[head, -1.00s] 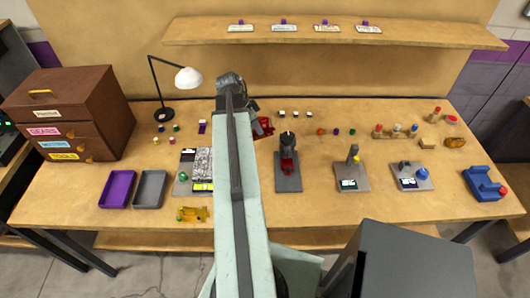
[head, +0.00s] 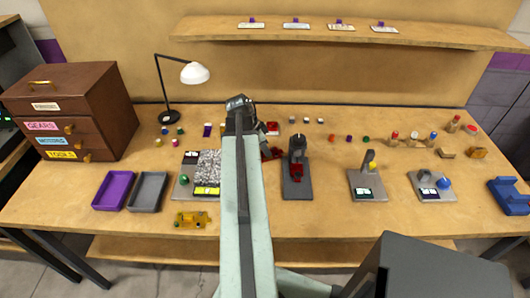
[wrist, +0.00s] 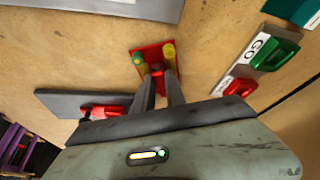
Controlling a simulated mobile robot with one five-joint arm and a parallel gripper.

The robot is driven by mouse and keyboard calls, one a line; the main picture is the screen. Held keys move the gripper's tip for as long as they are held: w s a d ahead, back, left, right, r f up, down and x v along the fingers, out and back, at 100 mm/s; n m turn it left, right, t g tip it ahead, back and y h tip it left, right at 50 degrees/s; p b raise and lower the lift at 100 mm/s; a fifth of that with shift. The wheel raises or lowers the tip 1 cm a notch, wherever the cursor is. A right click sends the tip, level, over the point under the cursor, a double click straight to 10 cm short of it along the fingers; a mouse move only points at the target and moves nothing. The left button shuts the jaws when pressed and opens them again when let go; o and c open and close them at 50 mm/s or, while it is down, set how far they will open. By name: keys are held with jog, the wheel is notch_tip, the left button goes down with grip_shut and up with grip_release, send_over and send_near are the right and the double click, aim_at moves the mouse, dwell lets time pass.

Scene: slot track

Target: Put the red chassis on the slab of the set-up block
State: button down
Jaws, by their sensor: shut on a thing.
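The red chassis (wrist: 148,53) shows at the fingertips of my gripper (wrist: 157,71) in the wrist view, with green and yellow round parts at its sides. My gripper is shut on it. In the head view my own arm hides most of the gripper, and red parts of the chassis (head: 270,153) show just right of the arm. I cannot tell whether the chassis touches the tabletop. A blue block (head: 511,196) at the right edge of the head view, cut off by the frame, may be the set-up block; I cannot tell for sure.
A dark stand with a red part (head: 297,172) is close to the right of my arm. Grey-based fixtures (head: 368,186) stand further right. A purple tray (head: 110,190), a grey tray (head: 148,191) and a yellow part (head: 191,219) lie left. The front right tabletop has free room.

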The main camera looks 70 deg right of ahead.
jog(key=shift+f, duration=0.15)
jog(key=c, duration=1.4)
grip_release()
jog(key=shift+w+r+p, duration=0.1)
jog(key=shift+r+p, duration=0.3)
jog(key=shift+r, duration=0.2)
jog(key=p+v, duration=1)
jog(key=v, duration=0.1)
jog(key=shift+w+a, duration=0.1)
jog(key=shift+a, duration=0.1)
